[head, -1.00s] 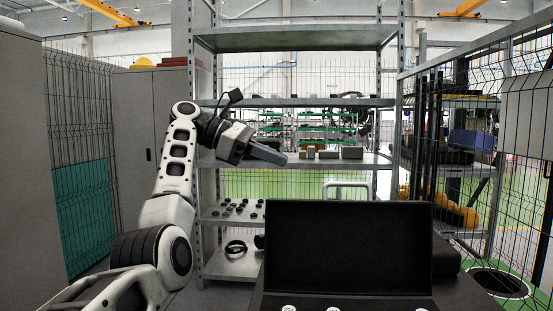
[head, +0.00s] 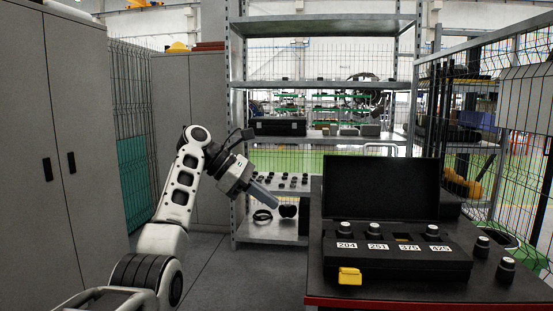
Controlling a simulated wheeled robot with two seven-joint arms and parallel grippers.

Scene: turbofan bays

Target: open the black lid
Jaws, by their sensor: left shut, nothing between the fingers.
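The black lid (head: 380,188) stands upright and open at the back of a black case (head: 400,262) at the right. The case holds several black knobs in a row above white labels reading 204, 251, 375 and, less clearly, 425. A yellow piece (head: 349,276) sits on the case's front left. My left gripper (head: 275,205) is shut and empty, left of the lid and apart from it, pointing down to the right. My right gripper is out of view.
The case stands on a dark table with a red front edge (head: 420,303). Two loose black knobs (head: 506,269) stand right of the case. A metal shelf rack (head: 320,85) stands behind, with a black box (head: 280,127) on it. Grey cabinets (head: 85,150) fill the left. Floor shows between.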

